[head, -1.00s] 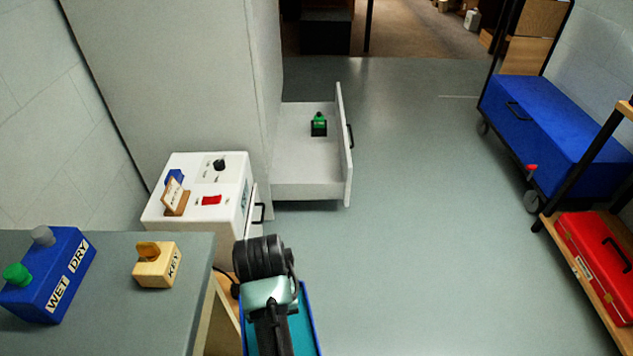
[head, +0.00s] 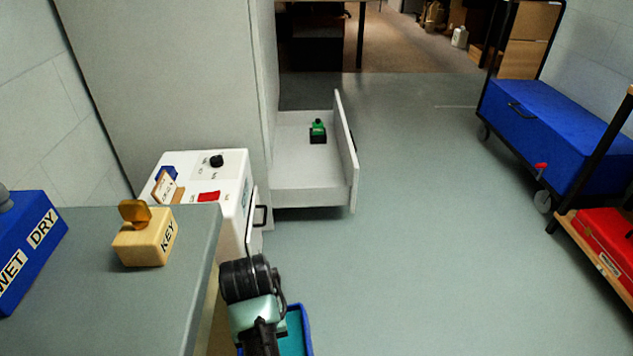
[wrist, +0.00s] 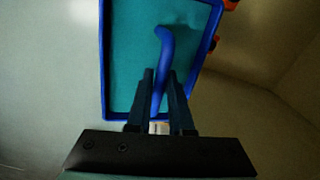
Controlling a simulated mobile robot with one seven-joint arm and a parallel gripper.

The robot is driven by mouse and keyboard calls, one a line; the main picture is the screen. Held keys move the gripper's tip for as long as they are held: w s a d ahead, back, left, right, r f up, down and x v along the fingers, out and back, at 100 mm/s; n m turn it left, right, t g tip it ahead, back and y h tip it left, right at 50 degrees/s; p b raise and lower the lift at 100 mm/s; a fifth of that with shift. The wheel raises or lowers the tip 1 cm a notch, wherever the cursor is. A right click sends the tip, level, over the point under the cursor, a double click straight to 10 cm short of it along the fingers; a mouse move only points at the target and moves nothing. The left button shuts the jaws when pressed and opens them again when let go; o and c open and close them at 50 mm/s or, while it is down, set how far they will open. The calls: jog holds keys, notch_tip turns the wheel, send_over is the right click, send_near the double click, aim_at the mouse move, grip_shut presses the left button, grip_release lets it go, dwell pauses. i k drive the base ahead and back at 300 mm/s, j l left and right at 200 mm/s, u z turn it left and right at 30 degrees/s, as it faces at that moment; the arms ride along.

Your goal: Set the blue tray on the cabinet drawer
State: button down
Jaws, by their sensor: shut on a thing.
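The blue tray (wrist: 124,70) has a blue rim, a teal floor and a curved blue handle (wrist: 164,60). My gripper (wrist: 160,98) is shut on the handle in the wrist view. In the head view the tray (head: 297,330) shows only in part at the bottom edge, behind my arm and beside the bench. The cabinet drawer (head: 300,180) is pulled out from the tall grey cabinet (head: 165,75), ahead of and beyond my arm. A small green and black object (head: 318,132) sits inside the drawer toward the back.
A grey bench (head: 130,300) at the lower left holds a KEY block (head: 145,240) and a blue WET/DRY block (head: 30,250). A white control box (head: 225,190) stands between bench and drawer. A blue chest cart (head: 550,130) and red case (head: 610,240) are at right. The middle floor is clear.

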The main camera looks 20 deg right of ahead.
aim_at(318, 175)
jog(key=l, duration=0.35)
jog(key=i+l+u, duration=0.15)
jog(key=i+l, duration=1)
jog(key=i, duration=0.35)
jog(key=i+l+u, duration=0.2)
jog(key=i+l, duration=1.1)
jog(key=i, duration=0.15)
